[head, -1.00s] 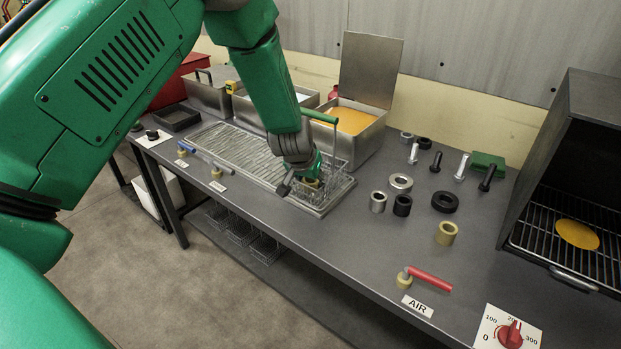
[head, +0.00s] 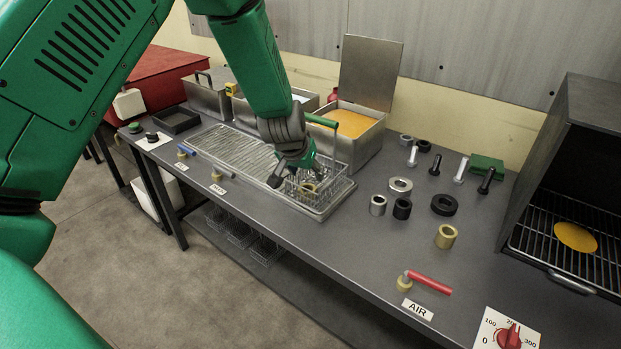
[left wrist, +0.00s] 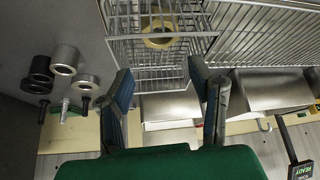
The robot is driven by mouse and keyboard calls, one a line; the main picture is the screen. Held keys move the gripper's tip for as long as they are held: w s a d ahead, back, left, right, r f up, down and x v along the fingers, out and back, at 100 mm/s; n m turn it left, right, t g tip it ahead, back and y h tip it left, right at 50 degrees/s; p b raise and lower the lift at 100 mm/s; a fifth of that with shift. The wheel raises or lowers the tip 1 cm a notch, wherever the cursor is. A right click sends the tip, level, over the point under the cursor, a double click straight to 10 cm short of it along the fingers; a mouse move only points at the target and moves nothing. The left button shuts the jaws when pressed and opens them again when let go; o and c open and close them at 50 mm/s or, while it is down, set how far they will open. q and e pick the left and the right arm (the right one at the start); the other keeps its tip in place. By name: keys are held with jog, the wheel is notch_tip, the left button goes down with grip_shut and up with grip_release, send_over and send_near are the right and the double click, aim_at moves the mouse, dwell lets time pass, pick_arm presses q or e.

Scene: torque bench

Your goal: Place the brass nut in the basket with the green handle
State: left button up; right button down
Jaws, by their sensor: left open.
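The wire basket (head: 334,168) with the green handle (head: 322,121) stands on the front right part of the slatted metal tray. A brass nut (head: 308,188) lies inside it, low between the wire walls; the left wrist view also shows this nut (left wrist: 158,33) in the basket (left wrist: 183,52). My left gripper (head: 292,178) is at the basket, over its left part, with part of the basket hidden behind it. In the left wrist view its fingers (left wrist: 160,82) are wide apart with nothing between them, clear of the nut. My right gripper is not in view.
Another brass-coloured ring (head: 446,236) stands on the bench, near dark and steel rings and several bolts. A steel bin with orange contents (head: 352,123) stands behind the basket. An open oven (head: 575,190) is at right. The bench between the tray and the rings is clear.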

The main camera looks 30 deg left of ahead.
pick_arm(q)
jog(key=a+v, duration=0.1)
jog(key=v, duration=0.5)
jog(key=s+d+f+m+g, duration=0.1)
jog(key=s+d+f+g, duration=0.25)
jog(key=s+f, duration=1.05)
jog(key=s+d+f+m+g, duration=0.1)
jog(key=s+f, duration=0.3)
jog(key=s, duration=0.6)
jog(key=s+d+f+m+h, duration=0.1)
jog(key=s+d+f, duration=0.3)
jog(key=s, duration=0.6)
jog(key=shift+s+d+f+g+p, duration=0.25)
jog(key=shift+f+g+p, duration=0.1)
jog(key=shift+f, duration=0.35)
jog(key=shift+w, duration=0.2)
